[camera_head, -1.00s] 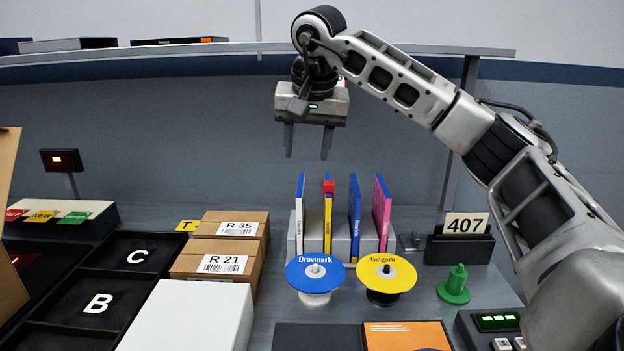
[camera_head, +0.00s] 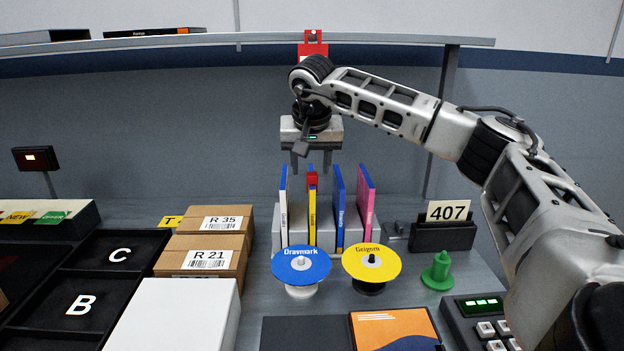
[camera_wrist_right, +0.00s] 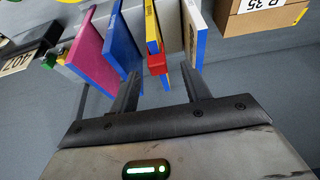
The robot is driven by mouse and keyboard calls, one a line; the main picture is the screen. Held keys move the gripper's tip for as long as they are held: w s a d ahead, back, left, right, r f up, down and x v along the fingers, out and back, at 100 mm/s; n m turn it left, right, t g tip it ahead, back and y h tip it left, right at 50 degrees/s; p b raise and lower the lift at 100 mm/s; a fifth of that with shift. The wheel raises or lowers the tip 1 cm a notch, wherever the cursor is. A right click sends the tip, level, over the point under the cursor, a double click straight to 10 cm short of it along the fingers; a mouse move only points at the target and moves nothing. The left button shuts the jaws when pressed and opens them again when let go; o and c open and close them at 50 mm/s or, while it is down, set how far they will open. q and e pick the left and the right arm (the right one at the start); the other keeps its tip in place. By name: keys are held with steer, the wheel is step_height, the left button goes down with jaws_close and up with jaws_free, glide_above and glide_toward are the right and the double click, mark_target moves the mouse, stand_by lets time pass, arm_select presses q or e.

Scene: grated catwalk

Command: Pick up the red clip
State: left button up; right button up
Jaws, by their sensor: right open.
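The red clip (camera_head: 312,178) sits on the top edge of a thin yellow and blue book (camera_head: 312,214) that stands in a grey rack (camera_head: 264,232). My right gripper (camera_head: 311,167) points down just above the clip, open and empty. In the right wrist view, the clip (camera_wrist_right: 160,70) shows between the two open fingers (camera_wrist_right: 160,64), apart from both as far as I can tell. My left gripper is not in view.
White-blue (camera_head: 283,208), blue (camera_head: 337,212) and pink (camera_head: 365,205) books stand beside it in the rack. Blue (camera_head: 301,263) and yellow (camera_head: 371,263) discs stand in front. Cardboard boxes (camera_head: 203,255) are at left; a 407 sign (camera_head: 447,212) and green object (camera_head: 438,272) are at right.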

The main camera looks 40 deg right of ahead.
mark_target(312, 174)
steer(key=shift+d+x, duration=0.1)
steer(key=shift+x, duration=0.9)
steer(key=shift+d+x, duration=0.15)
steer(key=shift+x, duration=0.85)
steer(key=shift+r, duration=0.15)
jaws_close()
